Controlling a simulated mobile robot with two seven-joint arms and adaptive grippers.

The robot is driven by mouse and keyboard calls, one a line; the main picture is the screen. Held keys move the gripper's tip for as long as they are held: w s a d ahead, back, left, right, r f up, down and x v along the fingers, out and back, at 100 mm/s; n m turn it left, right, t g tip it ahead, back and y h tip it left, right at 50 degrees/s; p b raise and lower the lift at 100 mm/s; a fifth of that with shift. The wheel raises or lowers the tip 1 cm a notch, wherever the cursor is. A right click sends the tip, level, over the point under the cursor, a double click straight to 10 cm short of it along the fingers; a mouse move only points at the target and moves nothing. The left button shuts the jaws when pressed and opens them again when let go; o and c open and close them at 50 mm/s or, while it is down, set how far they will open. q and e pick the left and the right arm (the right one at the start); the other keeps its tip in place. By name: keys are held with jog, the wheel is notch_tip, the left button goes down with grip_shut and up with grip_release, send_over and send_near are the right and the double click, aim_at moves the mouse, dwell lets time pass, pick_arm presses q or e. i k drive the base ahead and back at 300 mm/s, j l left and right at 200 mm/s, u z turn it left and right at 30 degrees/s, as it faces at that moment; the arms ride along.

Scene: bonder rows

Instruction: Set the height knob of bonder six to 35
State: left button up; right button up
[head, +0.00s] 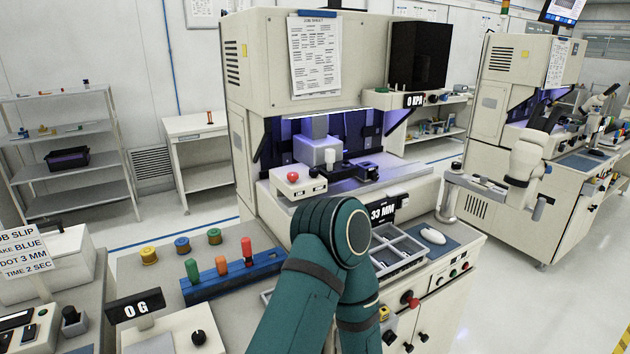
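A large cream bonder (262,70) stands in the middle of the head view. A black display reading 33 MM (383,211) is on its front, partly behind my teal arm. I cannot read a bonder number on it. A red knob (410,299) and small dark knobs (390,338) are low on its front, to the right of my arm; I cannot tell which knob sets the height. My teal arm rises from the bottom and bends in front of the bonder. Neither gripper can be seen.
At left are a blue rack (232,279) with coloured pegs, a 0 G display (135,306) and a job slip (27,252). Another bonder (505,100) stands right across open floor.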

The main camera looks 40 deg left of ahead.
aim_at(314, 172)
jog(key=u, duration=1.55)
